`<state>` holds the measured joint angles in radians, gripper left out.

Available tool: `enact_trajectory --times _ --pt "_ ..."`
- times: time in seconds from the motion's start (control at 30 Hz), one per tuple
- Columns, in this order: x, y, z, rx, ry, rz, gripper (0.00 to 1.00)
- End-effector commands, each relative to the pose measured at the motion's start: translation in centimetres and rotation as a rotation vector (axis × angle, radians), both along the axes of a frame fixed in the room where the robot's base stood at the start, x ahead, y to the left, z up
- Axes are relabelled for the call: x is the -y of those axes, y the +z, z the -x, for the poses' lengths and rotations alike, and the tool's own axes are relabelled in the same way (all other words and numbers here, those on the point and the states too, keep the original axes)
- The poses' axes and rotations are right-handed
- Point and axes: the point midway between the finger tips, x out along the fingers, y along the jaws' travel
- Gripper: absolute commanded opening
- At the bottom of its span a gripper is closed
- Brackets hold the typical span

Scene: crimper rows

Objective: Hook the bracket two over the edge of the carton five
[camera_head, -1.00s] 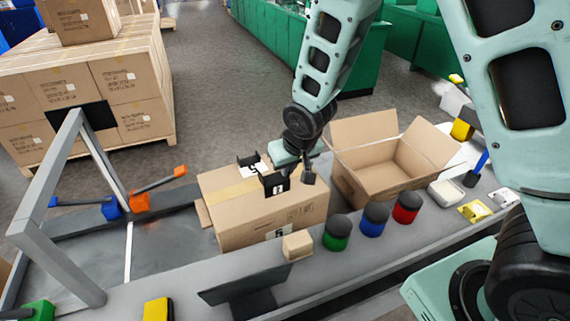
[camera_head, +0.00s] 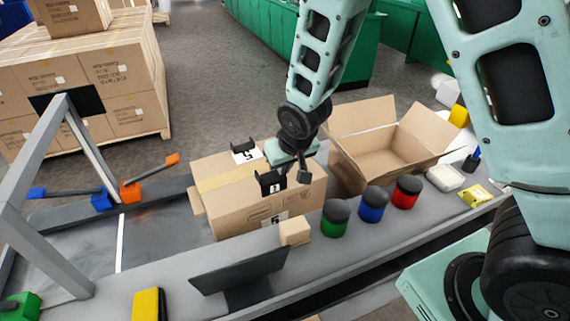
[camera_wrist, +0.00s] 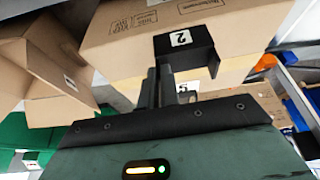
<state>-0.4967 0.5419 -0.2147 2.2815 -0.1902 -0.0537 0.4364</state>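A closed brown carton (camera_head: 235,203), with a white label reading 5 on top, stands at the centre of the head view; its brown face fills the top of the wrist view (camera_wrist: 120,25). My gripper (camera_head: 302,172) is shut on one end of the black bracket two (camera_head: 264,178), whose white label reads 2 in the wrist view (camera_wrist: 197,50). In the head view, the bracket is at the carton's near top edge, its labelled face toward the near side. I cannot tell whether it rests on the edge. My fingers in the wrist view (camera_wrist: 160,88) partly hide its held end.
Another black two-pronged piece (camera_head: 237,145) is at the carton's far top edge. An open carton (camera_head: 378,162) stands close on the right. A small tan block (camera_head: 294,232) and green, blue and red dark-lidded jars (camera_head: 371,205) stand in front. A grey frame (camera_head: 30,185) is at left.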

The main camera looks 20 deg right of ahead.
Motion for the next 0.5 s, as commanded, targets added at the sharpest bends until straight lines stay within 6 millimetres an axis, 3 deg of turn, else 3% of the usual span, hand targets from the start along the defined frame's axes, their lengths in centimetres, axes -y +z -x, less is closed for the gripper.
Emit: enact_trajectory --times 0.5 --pt "0.0 -3.8 0.0 0.0 -0.001 0.0 0.0"
